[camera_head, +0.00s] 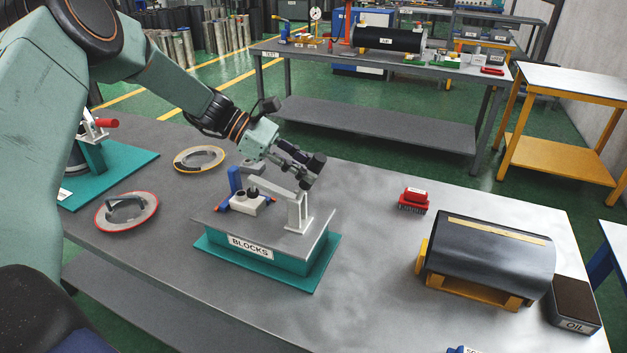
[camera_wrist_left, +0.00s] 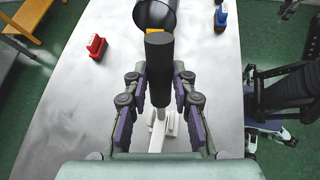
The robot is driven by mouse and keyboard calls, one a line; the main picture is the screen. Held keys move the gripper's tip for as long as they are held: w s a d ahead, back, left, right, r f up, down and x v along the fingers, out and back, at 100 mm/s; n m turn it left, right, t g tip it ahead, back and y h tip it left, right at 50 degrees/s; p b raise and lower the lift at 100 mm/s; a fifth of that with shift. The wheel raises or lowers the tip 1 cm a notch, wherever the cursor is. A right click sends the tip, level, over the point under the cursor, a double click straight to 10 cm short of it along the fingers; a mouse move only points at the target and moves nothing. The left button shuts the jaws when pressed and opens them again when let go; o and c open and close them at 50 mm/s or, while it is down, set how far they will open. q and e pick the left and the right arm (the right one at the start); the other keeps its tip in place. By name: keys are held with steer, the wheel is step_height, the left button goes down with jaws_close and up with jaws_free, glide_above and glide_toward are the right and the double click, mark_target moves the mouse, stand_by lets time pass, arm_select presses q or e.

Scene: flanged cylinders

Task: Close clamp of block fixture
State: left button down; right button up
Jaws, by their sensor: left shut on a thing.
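The block fixture (camera_head: 245,256) is a teal base with a grey top and a "BLOCKS" label. Its clamp (camera_head: 299,212) has a pale post at the right end of the top, with a pale arm reaching left toward a light block (camera_head: 246,203). My left gripper (camera_head: 304,169) is above the post, shut on the clamp's black handle (camera_head: 316,168). In the left wrist view the handle (camera_wrist_left: 158,70) rises between the two fingers, with the pale clamp parts below it. The fingers hide part of the clamp, so contact between arm and block cannot be told. My right gripper is not in view.
Another teal fixture (camera_head: 118,178) stands behind my left arm. The table between is clear.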

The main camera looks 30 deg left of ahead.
arm_select(q)
steer(key=shift+a+h+b, duration=1)
steer(key=shift+h+b, duration=0.1)
steer(key=shift+r, duration=0.1)
steer(key=c, duration=1.6)
jaws_free()
steer(key=o, duration=0.5)
steer(key=shift+a, duration=0.2)
steer(key=shift+d+r, duration=0.1)
steer(key=v, duration=1.2)
steer(key=shift+s, duration=0.25)
